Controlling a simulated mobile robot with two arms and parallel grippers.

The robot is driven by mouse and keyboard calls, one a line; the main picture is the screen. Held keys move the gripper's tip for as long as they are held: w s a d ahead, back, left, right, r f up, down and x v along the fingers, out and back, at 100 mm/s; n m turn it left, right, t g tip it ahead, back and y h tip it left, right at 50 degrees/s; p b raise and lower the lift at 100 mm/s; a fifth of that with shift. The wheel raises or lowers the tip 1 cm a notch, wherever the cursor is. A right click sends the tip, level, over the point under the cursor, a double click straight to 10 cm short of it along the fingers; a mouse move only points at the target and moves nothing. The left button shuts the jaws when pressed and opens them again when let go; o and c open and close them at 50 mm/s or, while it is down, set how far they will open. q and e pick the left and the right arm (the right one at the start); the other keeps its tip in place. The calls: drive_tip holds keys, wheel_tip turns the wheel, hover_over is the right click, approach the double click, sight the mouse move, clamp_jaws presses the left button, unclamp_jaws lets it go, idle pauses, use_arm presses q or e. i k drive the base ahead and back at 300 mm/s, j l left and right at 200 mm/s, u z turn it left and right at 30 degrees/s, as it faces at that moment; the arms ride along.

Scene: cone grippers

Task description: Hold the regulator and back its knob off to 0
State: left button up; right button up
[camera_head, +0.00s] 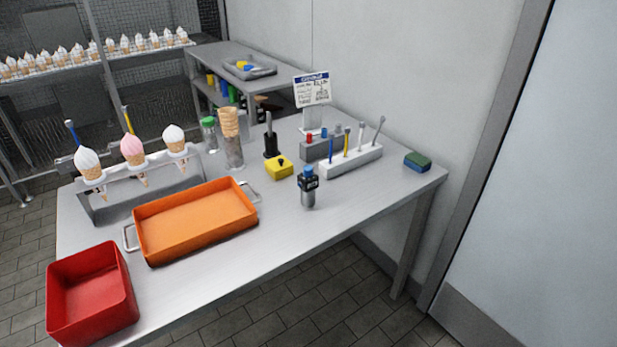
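A small upright device with a grey cylindrical body, a dark middle and a blue top (308,188) stands on the steel table (330,220) near its front edge. It looks like the regulator, with the blue top as its knob. The knob's setting is too small to read. Neither of my grippers is in view, and nothing touches the device.
Behind it are a yellow box (279,168) with a black knob, a white rack (350,162) of tools and a sign (312,90). An orange tray (196,220), red bin (92,295) and cone stand (140,185) fill the left.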

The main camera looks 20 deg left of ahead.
sight(307, 170)
drive_tip(key=u, duration=0.4)
drive_tip(key=i+l+u, duration=0.15)
drive_tip(key=u, duration=0.2)
drive_tip(key=i+l+u, duration=0.15)
drive_tip(key=l+u, duration=0.25)
drive_tip(key=i+l+u, duration=0.1)
drive_tip(key=u, duration=0.25)
drive_tip(key=l, duration=0.05)
